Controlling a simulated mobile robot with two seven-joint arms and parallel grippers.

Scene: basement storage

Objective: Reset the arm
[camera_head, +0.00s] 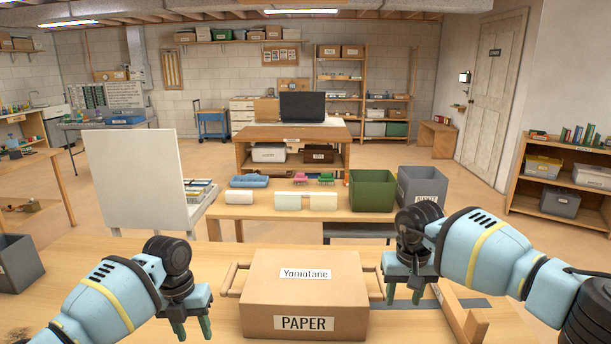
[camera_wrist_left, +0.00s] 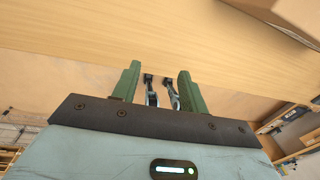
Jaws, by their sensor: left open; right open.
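My left gripper (camera_head: 193,326) is open and empty, to the left of a cardboard box and above the wooden table. Its two green fingers stand apart in the left wrist view (camera_wrist_left: 156,85), with table surface beyond them. My right gripper (camera_head: 403,290) is open and points down beside the box's right handle. I cannot tell whether it touches the handle. The cardboard box (camera_head: 266,298) is closed, labelled "Yomotane" and "PAPER", with a wooden handle on each side. A corner of a brown thing, probably this box, shows at the upper right of the left wrist view.
Behind stand a bench with a green bin (camera_head: 373,191) and a grey bin (camera_head: 421,188), and a white panel (camera_head: 135,180). A dark grey bin (camera_head: 17,264) is far left.

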